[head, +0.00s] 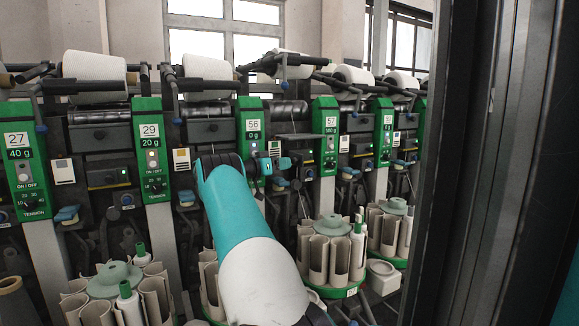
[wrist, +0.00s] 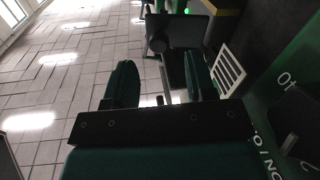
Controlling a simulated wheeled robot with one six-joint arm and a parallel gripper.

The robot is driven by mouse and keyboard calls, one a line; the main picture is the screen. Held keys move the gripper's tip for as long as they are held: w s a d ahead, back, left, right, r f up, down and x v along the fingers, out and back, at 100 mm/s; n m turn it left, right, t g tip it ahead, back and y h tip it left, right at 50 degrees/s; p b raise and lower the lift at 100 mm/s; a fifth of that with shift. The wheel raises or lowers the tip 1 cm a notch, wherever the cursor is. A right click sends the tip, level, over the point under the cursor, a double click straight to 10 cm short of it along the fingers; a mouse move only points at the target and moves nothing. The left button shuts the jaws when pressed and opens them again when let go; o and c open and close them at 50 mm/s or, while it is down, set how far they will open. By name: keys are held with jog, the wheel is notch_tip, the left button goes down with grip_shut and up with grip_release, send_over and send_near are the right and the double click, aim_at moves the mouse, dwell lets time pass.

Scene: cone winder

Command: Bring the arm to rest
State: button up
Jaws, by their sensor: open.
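My arm (head: 245,240), teal and white, reaches up from the bottom of the head view towards the winder. My gripper (head: 281,172) is small there, in front of the machine just below the green panel marked 56 (head: 252,135). In the wrist view the two dark green fingers of my gripper (wrist: 160,82) stand apart with nothing between them. Whether the gripper touches the machine cannot be told.
Green panels, such as 29 (head: 150,148) and 57 (head: 326,135), line the winder close around my arm. White yarn cones (head: 95,68) lie above. Round magazines (head: 118,280) stand below. A dark post (head: 465,160) fills the right. Tiled floor (wrist: 60,75) shows in the wrist view.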

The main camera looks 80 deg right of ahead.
jog(key=shift+v, duration=1.2)
